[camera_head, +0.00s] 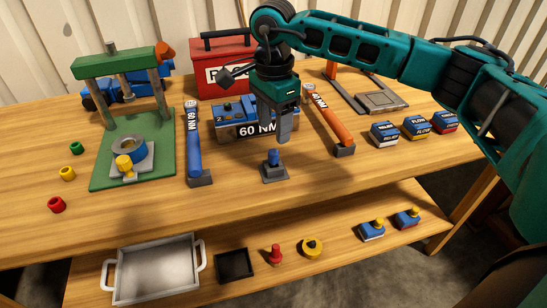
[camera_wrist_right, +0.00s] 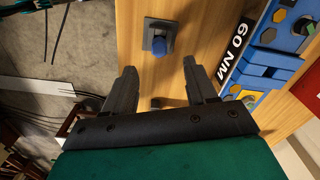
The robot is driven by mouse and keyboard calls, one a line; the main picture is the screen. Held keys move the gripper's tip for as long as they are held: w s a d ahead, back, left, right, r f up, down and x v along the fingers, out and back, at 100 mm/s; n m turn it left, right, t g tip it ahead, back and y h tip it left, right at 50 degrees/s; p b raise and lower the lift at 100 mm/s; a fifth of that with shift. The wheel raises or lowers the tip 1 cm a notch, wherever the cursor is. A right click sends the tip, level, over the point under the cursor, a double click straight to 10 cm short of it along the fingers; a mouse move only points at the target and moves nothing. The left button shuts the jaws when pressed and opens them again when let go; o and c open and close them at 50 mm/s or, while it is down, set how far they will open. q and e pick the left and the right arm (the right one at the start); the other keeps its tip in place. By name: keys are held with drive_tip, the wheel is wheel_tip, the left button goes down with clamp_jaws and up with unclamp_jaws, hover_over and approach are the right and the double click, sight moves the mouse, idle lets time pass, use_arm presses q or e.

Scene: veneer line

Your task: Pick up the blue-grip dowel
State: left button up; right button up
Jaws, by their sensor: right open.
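The blue-grip dowel (camera_head: 273,158) stands upright in a dark grey square base (camera_head: 274,175) near the front of the bench. It also shows in the right wrist view (camera_wrist_right: 162,42), beyond the fingertips. My right gripper (camera_head: 276,138) is open and empty, pointing down just above the dowel and apart from it. Its two spread fingers also show in the right wrist view (camera_wrist_right: 161,72). My left gripper is not in view.
A blue torque wrench (camera_head: 193,145) lies left and an orange one (camera_head: 327,118) right. A blue "60 NM" box (camera_head: 228,130) stands close behind my gripper. A green press (camera_head: 110,125) stands left. A tray (camera_head: 155,268) and small parts sit on the lower shelf.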

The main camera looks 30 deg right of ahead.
sight(273, 151)
wheel_tip(273, 151, down, 8)
drive_tip(key=shift+f, duration=0.15)
clamp_jaws()
idle(0.7)
